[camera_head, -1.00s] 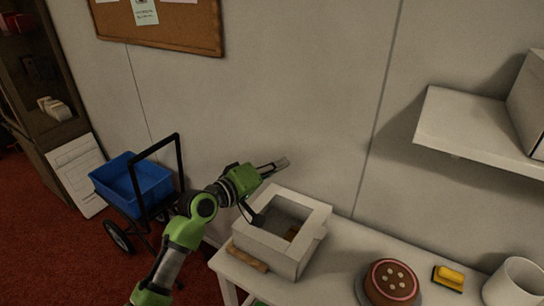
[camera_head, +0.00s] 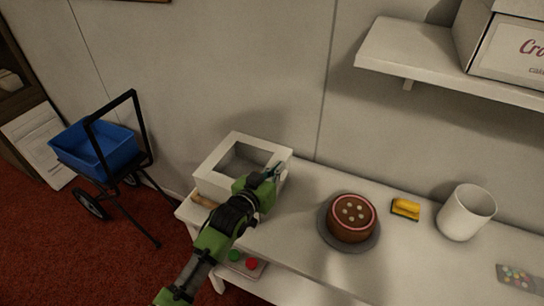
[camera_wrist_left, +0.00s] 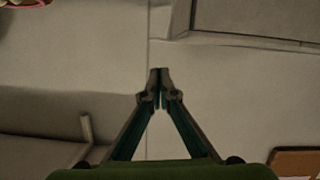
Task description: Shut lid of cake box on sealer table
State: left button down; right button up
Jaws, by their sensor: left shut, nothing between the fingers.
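The white cake box (camera_head: 212,184) stands at the left end of the white table (camera_head: 300,235). Its lid (camera_head: 222,148), a white frame around a window, lies across the top. I cannot tell whether it sits fully flush. My left gripper (camera_head: 277,172) is at the box's right front corner and hides part of that side. Whether it touches the box is unclear. In the left wrist view the fingers (camera_wrist_left: 160,75) are together with nothing between them. A pale panel, probably part of the box (camera_wrist_left: 250,22), shows at upper right there. My right gripper is not in view.
A chocolate cake (camera_head: 351,217) sits on a dark round turntable right of the box. Beyond it are a yellow item (camera_head: 405,208) and a white cylinder (camera_head: 466,212). A wall shelf (camera_head: 440,62) overhangs the right side. A cart with a blue bin (camera_head: 95,148) stands left.

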aim_at(284, 173)
pick_arm(q)
jog(key=f, duration=0.2)
jog(key=f+b, duration=0.1)
jog(key=f, duration=0.1)
jog(key=shift+s+d, duration=0.15)
jog(key=shift+d, duration=0.1)
jog(key=shift+f, duration=0.15)
